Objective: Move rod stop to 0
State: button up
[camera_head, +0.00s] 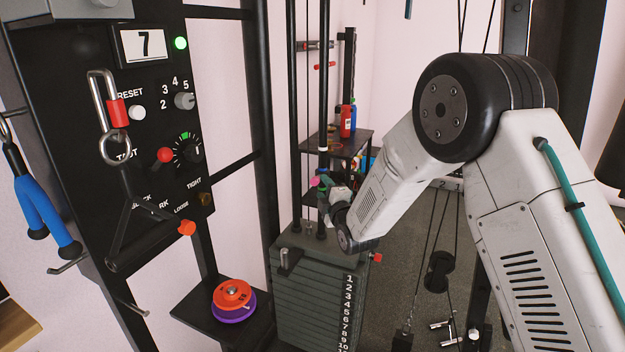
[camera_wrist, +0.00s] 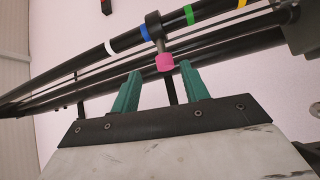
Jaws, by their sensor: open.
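The rod stop is a black collar (camera_wrist: 154,24) around a dark rod (camera_wrist: 95,52), with a short stem ending in a pink knob (camera_wrist: 165,62). The rod carries white, blue, green and yellow bands. The collar sits right beside the blue band, between it and the green one. My gripper (camera_wrist: 160,68) is open, its two teal fingers pointing at the rod. The pink knob appears between the fingertips; I cannot tell if either touches it. In the head view my gripper (camera_head: 330,190) is small and partly hidden, beside the upright rods above the weight stack. No 0 mark is readable.
The numbered weight stack (camera_head: 315,300) stands below my gripper. A black control panel (camera_head: 150,180) with a display reading 7 is at left. Orange and purple plates (camera_head: 234,295) lie on a low shelf. A shelf with bottles (camera_head: 347,120) stands behind; cables hang at right.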

aim_at(317, 179)
jog(key=shift+a+f+y, duration=0.3)
jog(key=shift+a+f, duration=0.05)
jog(key=shift+w+a, duration=0.2)
jog(key=shift+w, duration=0.05)
jog(key=x, duration=0.7)
jog(key=shift+w+r, duration=0.1)
